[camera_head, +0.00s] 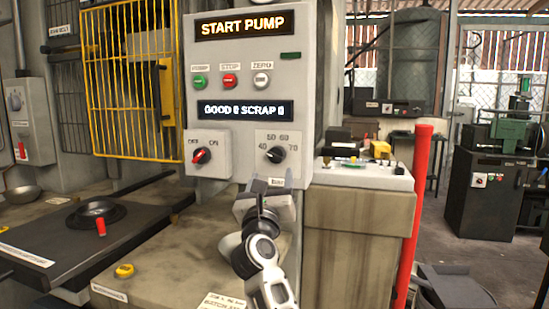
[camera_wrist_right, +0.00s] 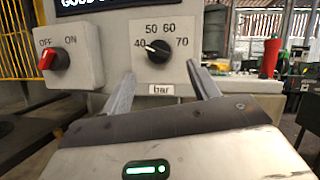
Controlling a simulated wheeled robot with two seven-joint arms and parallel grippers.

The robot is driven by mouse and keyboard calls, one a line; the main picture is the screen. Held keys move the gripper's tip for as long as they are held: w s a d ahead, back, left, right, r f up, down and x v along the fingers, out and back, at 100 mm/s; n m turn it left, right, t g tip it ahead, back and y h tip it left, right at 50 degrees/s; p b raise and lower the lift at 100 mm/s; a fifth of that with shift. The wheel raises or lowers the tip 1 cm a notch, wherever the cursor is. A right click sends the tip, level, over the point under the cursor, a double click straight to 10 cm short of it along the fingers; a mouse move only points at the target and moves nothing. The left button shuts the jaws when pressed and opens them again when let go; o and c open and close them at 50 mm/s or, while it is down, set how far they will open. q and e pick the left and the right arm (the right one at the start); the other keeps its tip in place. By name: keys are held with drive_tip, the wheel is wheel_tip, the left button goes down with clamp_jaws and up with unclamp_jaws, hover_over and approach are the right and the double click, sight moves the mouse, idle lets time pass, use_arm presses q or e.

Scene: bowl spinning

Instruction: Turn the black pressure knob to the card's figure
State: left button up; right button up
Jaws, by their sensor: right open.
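The black pressure knob (camera_head: 275,155) is on the grey panel, with 40, 50, 60 and 70 printed around it. In the right wrist view the knob (camera_wrist_right: 160,54) has its white mark toward the 40 at upper left; a "bar" label (camera_wrist_right: 161,90) is below. My right gripper (camera_head: 272,183) is just below the knob, facing the panel. Its open fingers (camera_wrist_right: 161,72) hold nothing, and their tips stand left and right below the knob, apart from it. A white card (camera_head: 222,301) on the bench front is cut off, and its figure is not readable. My left gripper is not in view.
A red OFF/ON switch (camera_head: 201,156) sits left of the knob. Green, red and white buttons (camera_head: 230,80) are above, under a "START PUMP" display (camera_head: 240,25). A red post (camera_head: 416,200) and a cluttered bench top (camera_head: 350,175) stand to the right.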

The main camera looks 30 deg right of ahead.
sight(275, 159)
drive_tip(key=x, duration=0.7)
drive_tip(key=shift+w+d+r, duration=0.1)
drive_tip(key=shift+w+d, duration=0.1)
drive_tip(key=shift+w, duration=0.05)
drive_tip(key=c, duration=0.9)
